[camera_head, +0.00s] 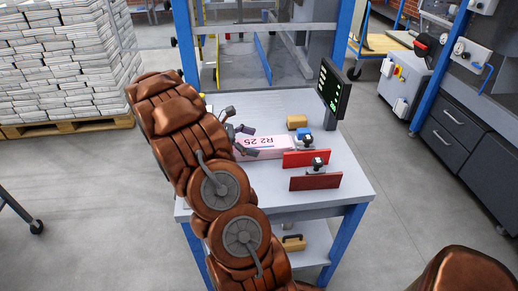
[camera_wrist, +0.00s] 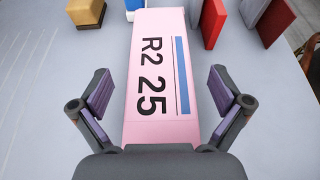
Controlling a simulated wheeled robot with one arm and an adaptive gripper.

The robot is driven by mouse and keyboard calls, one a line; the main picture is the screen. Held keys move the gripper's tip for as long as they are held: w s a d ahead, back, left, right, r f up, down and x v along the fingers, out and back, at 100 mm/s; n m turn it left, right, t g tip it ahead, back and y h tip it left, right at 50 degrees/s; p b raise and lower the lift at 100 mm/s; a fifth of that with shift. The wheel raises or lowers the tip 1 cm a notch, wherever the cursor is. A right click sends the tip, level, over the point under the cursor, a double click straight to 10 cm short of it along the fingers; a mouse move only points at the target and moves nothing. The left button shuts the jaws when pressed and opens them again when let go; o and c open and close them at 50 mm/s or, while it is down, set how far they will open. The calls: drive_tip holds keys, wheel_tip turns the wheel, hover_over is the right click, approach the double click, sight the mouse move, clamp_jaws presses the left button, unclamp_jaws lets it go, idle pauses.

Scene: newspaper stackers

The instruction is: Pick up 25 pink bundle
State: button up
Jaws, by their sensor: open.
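The pink bundle (camera_head: 262,147) lies on the light grey table, marked "R2 25" with a blue stripe. In the wrist view the same pink bundle (camera_wrist: 160,60) runs lengthwise away from my gripper. My gripper (camera_wrist: 165,95) is open, with one purple-padded finger on each side of the bundle's near end and gaps between pads and bundle. In the head view my gripper (camera_head: 238,133) is at the bundle's left end, partly hidden by my arm. I cannot tell how far above the tabletop the fingertips are.
Red plates on stands (camera_head: 305,158) are close to the bundle's right end. A small tan block (camera_head: 297,122) and a monitor (camera_head: 334,88) are behind. Newspaper stacks (camera_head: 65,70) stand on a pallet at the far left.

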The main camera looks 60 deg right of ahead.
drive_tip(key=c, duration=1.9)
drive_tip(key=shift+o, duration=0.2)
drive_tip(key=shift+r, duration=0.15)
